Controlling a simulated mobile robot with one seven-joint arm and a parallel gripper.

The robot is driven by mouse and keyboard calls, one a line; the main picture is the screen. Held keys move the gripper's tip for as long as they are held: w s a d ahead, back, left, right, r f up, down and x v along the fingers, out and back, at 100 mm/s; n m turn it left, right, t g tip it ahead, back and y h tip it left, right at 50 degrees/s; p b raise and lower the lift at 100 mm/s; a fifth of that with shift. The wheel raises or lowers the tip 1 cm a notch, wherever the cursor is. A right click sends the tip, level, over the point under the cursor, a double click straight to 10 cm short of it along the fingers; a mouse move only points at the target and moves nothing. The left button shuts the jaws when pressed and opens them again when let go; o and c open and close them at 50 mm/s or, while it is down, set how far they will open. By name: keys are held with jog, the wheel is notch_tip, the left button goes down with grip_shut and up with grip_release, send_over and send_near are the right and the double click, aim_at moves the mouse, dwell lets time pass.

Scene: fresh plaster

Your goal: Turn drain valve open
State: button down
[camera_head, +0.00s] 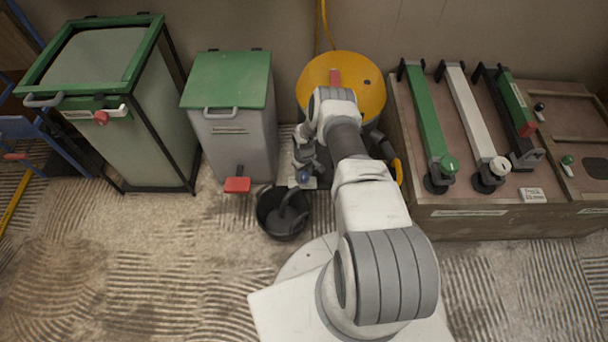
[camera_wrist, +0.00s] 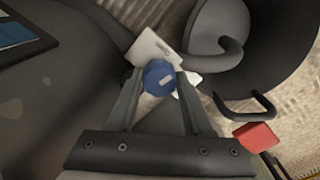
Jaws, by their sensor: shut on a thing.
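The drain valve shows as a blue knob (camera_wrist: 159,78) with a small pale mark, on the side of a dark rounded vessel (camera_wrist: 60,110) in the wrist view. My gripper (camera_wrist: 160,84) has one finger on each side of the knob and is shut on it. In the head view the blue knob (camera_head: 303,176) shows low in front of the vessel with the yellow round lid (camera_head: 360,75). My arm hides much of the vessel. A small white label (camera_wrist: 153,48) is just behind the knob. I cannot tell how far the valve is turned.
A black bucket (camera_head: 284,218) stands on the floor just below the knob. A grey bin with a green lid (camera_head: 228,80) and red pedal (camera_head: 237,185) is on the left, and a wooden bench (camera_head: 470,222) with long-handled tools is on the right. The front floor is clear.

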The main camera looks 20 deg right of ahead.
aim_at(304, 176)
jog(key=shift+n, duration=0.7)
jog(key=shift+c, duration=1.5)
grip_release()
notch_tip(304, 176, up, 18)
jog(key=p, duration=0.6)
jog(key=shift+f+p, duration=0.25)
jog(key=shift+p, duration=0.15)
